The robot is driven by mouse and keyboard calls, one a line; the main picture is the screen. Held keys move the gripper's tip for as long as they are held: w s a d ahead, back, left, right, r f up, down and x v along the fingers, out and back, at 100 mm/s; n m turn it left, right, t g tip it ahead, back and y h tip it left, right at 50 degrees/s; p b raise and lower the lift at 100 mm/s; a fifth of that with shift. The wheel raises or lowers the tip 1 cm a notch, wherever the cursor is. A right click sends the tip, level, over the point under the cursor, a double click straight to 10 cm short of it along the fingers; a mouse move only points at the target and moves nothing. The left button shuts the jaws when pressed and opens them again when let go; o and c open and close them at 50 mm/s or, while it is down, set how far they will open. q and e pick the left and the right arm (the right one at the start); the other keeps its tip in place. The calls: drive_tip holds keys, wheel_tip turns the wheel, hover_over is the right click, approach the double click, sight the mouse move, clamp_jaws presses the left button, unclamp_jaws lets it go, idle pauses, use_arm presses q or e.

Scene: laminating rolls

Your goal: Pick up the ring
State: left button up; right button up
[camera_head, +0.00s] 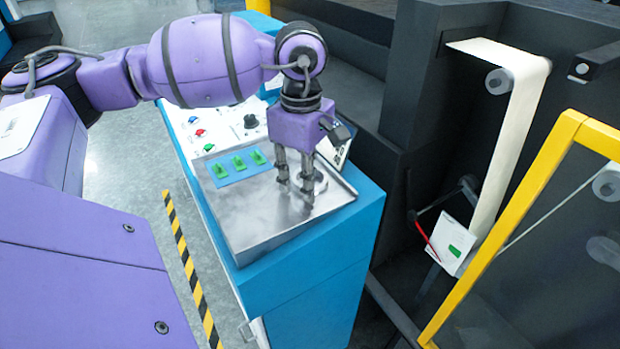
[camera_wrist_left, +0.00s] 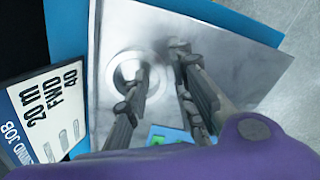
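The ring (camera_head: 320,184) looks like a round, silvery metal piece on the right part of a metal tray (camera_head: 255,230). In the left wrist view the ring (camera_wrist_left: 117,70) is partly covered by one finger. My left gripper (camera_head: 296,190) points down over the tray with its fingers apart. My right gripper is not in view.
A blue pad with green clips (camera_head: 238,163) lies at the tray's far left. The tray sits on a blue cabinet (camera_head: 330,270). A job display (camera_wrist_left: 40,115) stands beside the tray. At right are a yellow frame (camera_head: 510,220) and a hanging cream web (camera_head: 510,140).

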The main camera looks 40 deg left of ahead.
use_arm(q)
drive_tip(key=shift+f, duration=0.1)
clamp_jaws()
drive_tip(key=shift+r, duration=0.45)
wheel_tip(320, 180, up, 2)
drive_tip(key=shift+r, duration=0.15)
drive_tip(key=s+d+r, duration=0.9)
drive_tip(key=d+r, duration=0.1)
drive_tip(key=shift+d, duration=0.3)
